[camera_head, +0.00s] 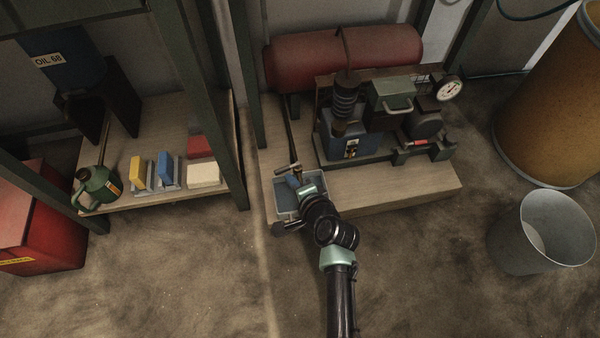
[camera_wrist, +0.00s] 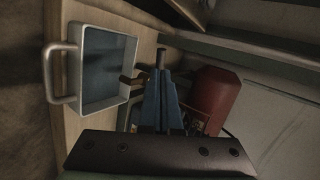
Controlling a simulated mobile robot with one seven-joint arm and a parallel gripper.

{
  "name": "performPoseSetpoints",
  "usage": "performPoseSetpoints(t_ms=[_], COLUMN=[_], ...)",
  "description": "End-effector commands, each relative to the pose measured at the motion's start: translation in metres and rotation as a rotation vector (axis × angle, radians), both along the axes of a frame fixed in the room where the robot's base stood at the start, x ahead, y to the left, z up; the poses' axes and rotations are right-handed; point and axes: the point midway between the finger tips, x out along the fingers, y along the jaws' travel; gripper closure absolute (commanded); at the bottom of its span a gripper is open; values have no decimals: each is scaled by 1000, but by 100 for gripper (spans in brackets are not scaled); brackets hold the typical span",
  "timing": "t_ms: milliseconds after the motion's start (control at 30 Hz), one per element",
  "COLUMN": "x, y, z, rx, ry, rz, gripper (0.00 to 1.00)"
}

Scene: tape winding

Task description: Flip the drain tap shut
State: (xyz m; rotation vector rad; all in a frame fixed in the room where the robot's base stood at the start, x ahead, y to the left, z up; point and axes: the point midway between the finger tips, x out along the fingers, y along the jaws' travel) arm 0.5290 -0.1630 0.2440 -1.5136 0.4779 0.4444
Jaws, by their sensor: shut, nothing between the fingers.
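The drain tap (camera_head: 288,168) is a small dark fitting with a crosswise lever, at the end of a thin pipe coming down from the red tank. In the wrist view, dark parts of the tap (camera_wrist: 131,80) show just left of and beyond my fingertips. My gripper (camera_head: 293,181) is shut and empty, close to the tap and above a tray. Its blue fingers (camera_wrist: 161,82) lie together in the wrist view. I cannot tell whether they touch the tap. The lever's exact angle is too small to read.
The grey tray (camera_head: 279,207) with a bar handle (camera_wrist: 49,72) sits under the tap on a wooden plinth (camera_head: 400,196). The compressor (camera_head: 345,146) and red tank (camera_head: 310,62) stand behind. A metal bucket (camera_head: 515,240) is at right, a shelf post (camera_head: 217,130) at left.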

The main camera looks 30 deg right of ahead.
Motion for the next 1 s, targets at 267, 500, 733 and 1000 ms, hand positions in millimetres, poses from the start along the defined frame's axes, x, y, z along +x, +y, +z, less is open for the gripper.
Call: performPoseSetpoints(t_ms=[267, 500, 733, 1000], x=[26, 31, 31, 40], y=[0, -1, -1, 3], z=[-20, -21, -20, -18], rx=[-2, -1, -1, 0], ry=[-1, 0, 0, 5], rz=[1, 1, 1, -65], gripper=[100, 100, 100, 100])
